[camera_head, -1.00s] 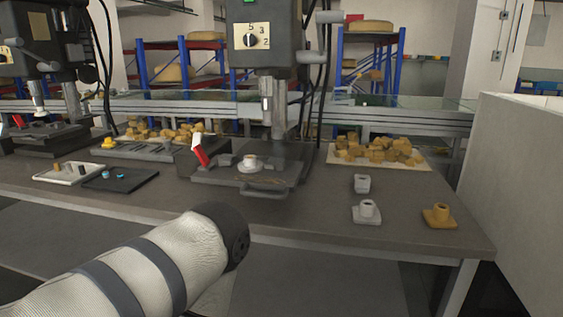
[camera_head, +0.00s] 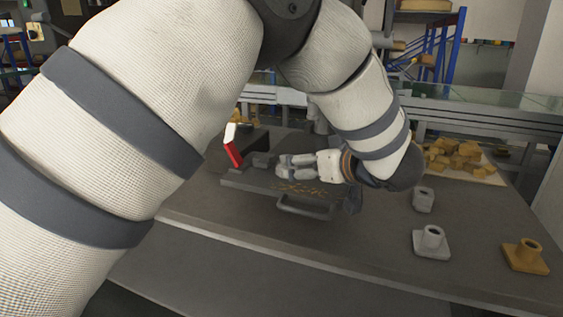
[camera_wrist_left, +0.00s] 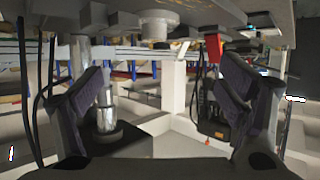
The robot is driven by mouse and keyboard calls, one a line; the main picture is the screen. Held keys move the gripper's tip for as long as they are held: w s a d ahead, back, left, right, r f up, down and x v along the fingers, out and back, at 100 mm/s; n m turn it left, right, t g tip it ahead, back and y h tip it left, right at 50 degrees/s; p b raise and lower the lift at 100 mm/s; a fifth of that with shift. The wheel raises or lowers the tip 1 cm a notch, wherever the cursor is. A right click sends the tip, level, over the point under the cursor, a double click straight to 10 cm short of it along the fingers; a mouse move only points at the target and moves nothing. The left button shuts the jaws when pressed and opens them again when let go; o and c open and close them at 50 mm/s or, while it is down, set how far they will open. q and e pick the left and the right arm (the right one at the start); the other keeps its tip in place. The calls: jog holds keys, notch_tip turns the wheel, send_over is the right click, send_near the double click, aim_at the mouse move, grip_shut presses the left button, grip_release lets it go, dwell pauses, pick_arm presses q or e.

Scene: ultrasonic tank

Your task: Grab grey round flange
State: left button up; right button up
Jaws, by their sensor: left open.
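My left gripper (camera_head: 291,167) reaches in from the right end of my bent left arm, over the drill press plate (camera_head: 265,187). In the left wrist view, which is upside down, its two dark fingers (camera_wrist_left: 160,92) are wide apart with nothing between them. The grey round flange (camera_wrist_left: 158,22) shows there near the top, on the underside-up plate, between the fingers' lines but beyond the tips. In the head view the gripper and forearm hide this flange. My right gripper is not in view.
A grey square-based flange (camera_head: 432,243), a small grey part (camera_head: 423,199) and a yellow flange (camera_head: 525,256) stand on the table to the right. Yellow blocks (camera_head: 459,157) lie behind them. A red-and-white handle (camera_head: 232,148) rises left of the gripper.

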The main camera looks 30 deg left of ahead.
pick_arm(q)
jog(key=x, duration=0.6)
jog(key=b+x, duration=0.1)
jog(key=x, duration=0.4)
jog(key=shift+w+f, duration=0.3)
jog(key=shift+w, duration=0.15)
jog(key=shift+r, duration=0.1)
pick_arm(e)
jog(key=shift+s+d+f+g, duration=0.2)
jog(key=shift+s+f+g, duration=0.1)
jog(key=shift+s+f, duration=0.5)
pick_arm(q)
jog(key=c, duration=1.8)
